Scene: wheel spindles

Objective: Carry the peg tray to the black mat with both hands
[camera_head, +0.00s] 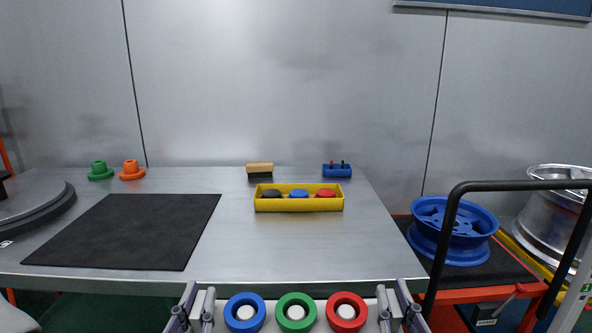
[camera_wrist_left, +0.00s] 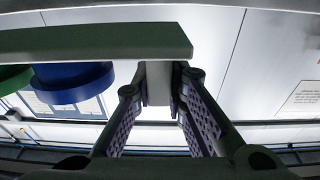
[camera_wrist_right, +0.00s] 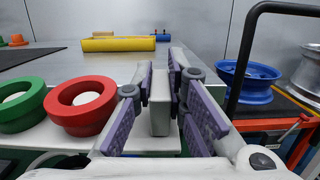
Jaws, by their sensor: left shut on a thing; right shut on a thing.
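The peg tray (camera_head: 269,325) is at the bottom of the head view, in front of the table edge. It carries a blue ring (camera_head: 244,312), a green ring (camera_head: 295,312) and a red ring (camera_head: 346,312), each around a white peg. My left gripper (camera_head: 199,305) is shut on the tray's left end, which also shows in the left wrist view (camera_wrist_left: 157,85). My right gripper (camera_head: 392,305) is shut on the tray's right end, a grey handle in the right wrist view (camera_wrist_right: 160,108). The black mat (camera_head: 130,230) lies bare on the table's left side.
A yellow bin (camera_head: 298,204) with black, blue and red parts stands mid-table. Behind it are a brush-like block (camera_head: 260,170) and a small blue holder (camera_head: 337,171). Green (camera_head: 100,171) and orange (camera_head: 131,170) flanged pieces stand behind the mat. A black rail (camera_head: 452,230) rises at right.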

